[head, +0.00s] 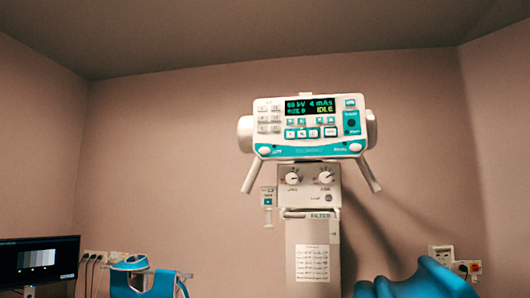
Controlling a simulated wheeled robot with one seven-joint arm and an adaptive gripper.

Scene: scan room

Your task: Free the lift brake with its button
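A white and teal control head (308,122) sits on top of a pale column (313,250) near the middle of the head view. Its lit display (310,107) shows kV and mAs values and the word IDLE. Several small buttons (311,133) lie below the display, with a white keypad (269,116) to its left and a teal panel with a dark round control (351,123) to its right. Button labels are too small to read, so I cannot tell which is the lift brake button. My gripper is not in view.
Two angled handles, left (252,176) and right (369,175), stick out below the head. Two dials (308,178) are under it. A monitor (40,262) and teal equipment (145,281) stand lower left. A blue rounded form (430,280) is lower right, near wall sockets (441,254).

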